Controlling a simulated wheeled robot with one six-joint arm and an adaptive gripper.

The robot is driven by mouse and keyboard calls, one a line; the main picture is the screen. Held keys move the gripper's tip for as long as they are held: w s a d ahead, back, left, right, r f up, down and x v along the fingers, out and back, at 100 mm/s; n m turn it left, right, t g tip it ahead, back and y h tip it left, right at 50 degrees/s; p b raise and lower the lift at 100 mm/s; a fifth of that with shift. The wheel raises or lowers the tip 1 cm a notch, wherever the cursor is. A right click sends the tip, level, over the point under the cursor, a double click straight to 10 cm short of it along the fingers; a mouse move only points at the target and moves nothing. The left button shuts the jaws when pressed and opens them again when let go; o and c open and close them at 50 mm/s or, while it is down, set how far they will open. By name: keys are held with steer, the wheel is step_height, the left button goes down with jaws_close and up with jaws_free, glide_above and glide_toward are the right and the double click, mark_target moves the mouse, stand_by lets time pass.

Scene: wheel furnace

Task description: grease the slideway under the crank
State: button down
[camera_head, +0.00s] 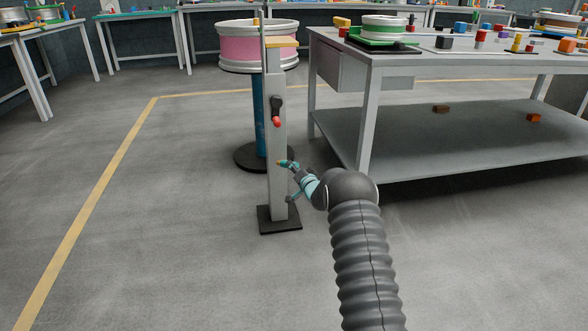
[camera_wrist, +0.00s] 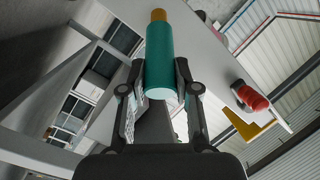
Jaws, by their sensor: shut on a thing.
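My gripper (camera_head: 297,170) is beside the lower half of a grey post. It is shut on a teal cylinder with an orange tip, the grease stick (camera_wrist: 160,62). In the head view the stick (camera_head: 286,163) points left, its tip close to the post; I cannot tell whether it touches. The crank (camera_head: 277,110), black with a red handle, is on the front of the post (camera_head: 279,180), above my gripper. In the wrist view the red handle (camera_wrist: 251,98) is at the right. I cannot make out the slideway itself.
A workbench (camera_head: 345,48) with a lower shelf (camera_head: 400,135) stands to the right, close to my arm. A pink and white wheel (camera_head: 255,45) is on a blue pedestal (camera_head: 260,115) behind the post. The floor to the left is clear, with a yellow line (camera_head: 110,165).

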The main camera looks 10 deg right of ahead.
steer(key=shift+w, duration=0.6)
stand_by(0.3)
steer(key=shift+r, duration=0.1)
steer(key=shift+s+r+p, duration=0.15)
steer(key=shift+r+p, duration=0.4)
steer(key=shift+r, duration=1.45)
step_height(320, 180, up, 8)
steer(key=p, duration=0.3)
steer(key=shift+p, duration=0.3)
steer(key=shift+f, duration=0.15)
steer(key=shift+f+b, duration=2.55)
steer(key=shift+f, duration=1.4)
steer(key=shift+f+b, duration=0.4)
steer(key=shift+f, duration=1.6)
